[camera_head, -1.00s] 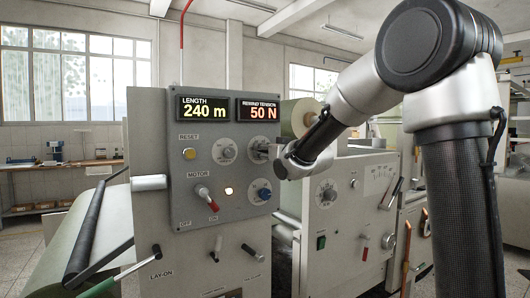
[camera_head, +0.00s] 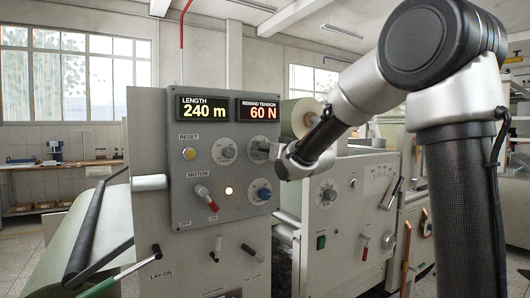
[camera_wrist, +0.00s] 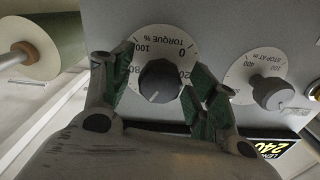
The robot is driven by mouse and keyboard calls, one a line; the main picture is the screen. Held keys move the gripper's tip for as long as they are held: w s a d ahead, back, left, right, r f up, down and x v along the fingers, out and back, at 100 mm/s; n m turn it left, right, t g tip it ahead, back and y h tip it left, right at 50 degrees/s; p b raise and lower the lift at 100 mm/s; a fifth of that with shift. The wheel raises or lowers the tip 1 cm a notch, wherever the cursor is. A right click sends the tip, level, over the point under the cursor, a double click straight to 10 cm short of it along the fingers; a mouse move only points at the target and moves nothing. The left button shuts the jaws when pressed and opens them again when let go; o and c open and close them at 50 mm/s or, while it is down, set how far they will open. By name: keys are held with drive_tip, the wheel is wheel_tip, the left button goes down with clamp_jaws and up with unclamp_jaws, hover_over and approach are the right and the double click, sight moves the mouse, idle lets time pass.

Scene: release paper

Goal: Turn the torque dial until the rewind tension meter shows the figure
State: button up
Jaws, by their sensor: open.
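The rewind tension meter (camera_head: 257,109) on the grey panel reads 60 N in the head view. The torque dial is a dark round knob (camera_wrist: 160,80) on a white TORQUE % scale in the wrist view. Its white pointer line points down and slightly left there; the scale figures at that side are hidden. My gripper (camera_wrist: 161,70) is open, with a green-padded finger on each side of the knob. I cannot tell whether either finger touches it. In the head view my gripper (camera_head: 275,152) is at the panel and partly covers the dial.
The STOP AT m knob (camera_wrist: 271,92) is close beside my gripper. The length display (camera_head: 204,108) reads 240 m. A paper roll (camera_wrist: 45,45) is nearby.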

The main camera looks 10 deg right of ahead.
drive_tip(key=v, duration=1.1)
drive_tip(key=shift+s, duration=0.25)
drive_tip(key=shift+d, duration=0.1)
drive_tip(key=s+d+f+g+h, duration=0.3)
drive_tip(key=s+f+g, duration=0.1)
drive_tip(key=f, duration=0.4)
drive_tip(key=s+d+f+g+h, duration=0.2)
drive_tip(key=s+d+f+g, duration=0.2)
drive_tip(key=f, duration=0.4)
drive_tip(key=s+d+f+g, duration=0.1)
drive_tip(key=s+d+g, duration=0.1)
drive_tip(key=s, duration=1)
drive_tip(key=s+d+m+g, duration=0.1)
drive_tip(key=s+d+g, duration=0.1)
drive_tip(key=s, duration=1.1)
drive_tip(key=shift+f+m+g+h, duration=0.3)
drive_tip(key=shift+f+g, duration=0.1)
